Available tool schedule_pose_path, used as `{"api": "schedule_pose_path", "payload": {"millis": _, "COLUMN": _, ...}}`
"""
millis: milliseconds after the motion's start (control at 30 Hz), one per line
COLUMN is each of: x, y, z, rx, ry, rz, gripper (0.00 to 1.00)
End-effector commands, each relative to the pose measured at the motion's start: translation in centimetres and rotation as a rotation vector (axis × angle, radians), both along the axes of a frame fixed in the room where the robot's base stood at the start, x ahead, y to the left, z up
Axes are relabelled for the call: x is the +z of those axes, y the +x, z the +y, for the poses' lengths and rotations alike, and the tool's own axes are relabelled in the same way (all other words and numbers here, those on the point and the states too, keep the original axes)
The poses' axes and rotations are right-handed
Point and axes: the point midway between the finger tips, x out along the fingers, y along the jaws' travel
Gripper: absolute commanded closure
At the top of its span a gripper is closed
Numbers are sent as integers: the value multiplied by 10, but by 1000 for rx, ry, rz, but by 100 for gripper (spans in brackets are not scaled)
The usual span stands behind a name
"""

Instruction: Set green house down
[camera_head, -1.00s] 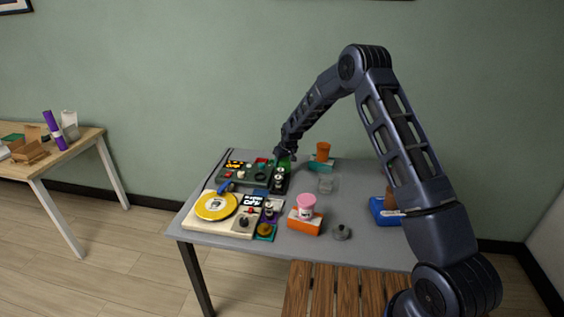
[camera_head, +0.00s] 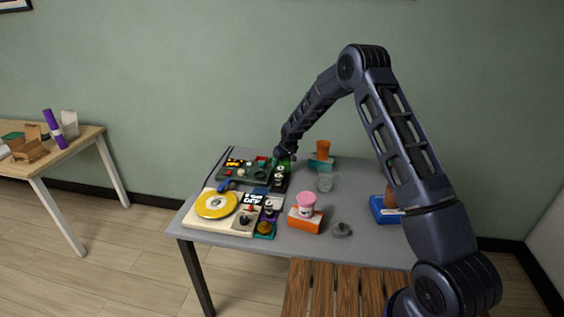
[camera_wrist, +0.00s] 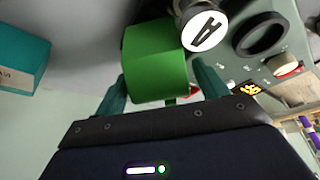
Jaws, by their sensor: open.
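The green house (camera_wrist: 155,62) shows in the wrist view as a plain green block with a rounded face, between the two teal fingers of my gripper (camera_wrist: 160,76). The fingers are open, one on each side of it; I cannot tell whether either touches it. In the head view my gripper (camera_head: 285,153) is low over the far side of the grey table, beside the dark green control panel. Only a little green of the house (camera_head: 286,161) shows there, and its base is hidden.

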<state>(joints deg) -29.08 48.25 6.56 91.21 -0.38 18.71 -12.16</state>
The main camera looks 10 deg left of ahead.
Motion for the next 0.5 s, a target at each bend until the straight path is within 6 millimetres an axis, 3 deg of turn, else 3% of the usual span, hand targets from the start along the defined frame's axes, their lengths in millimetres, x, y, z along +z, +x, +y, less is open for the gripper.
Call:
{"api": "schedule_pose_path", "payload": {"millis": 233, "x": 21, "y": -2, "z": -3, "rx": 0, "ry": 1, "rz": -3, "gripper": 28}}
{"api": "schedule_pose_path", "payload": {"millis": 500, "x": 67, "y": -16, "z": -16, "rx": 0, "ry": 1, "rz": -3, "gripper": 28}}
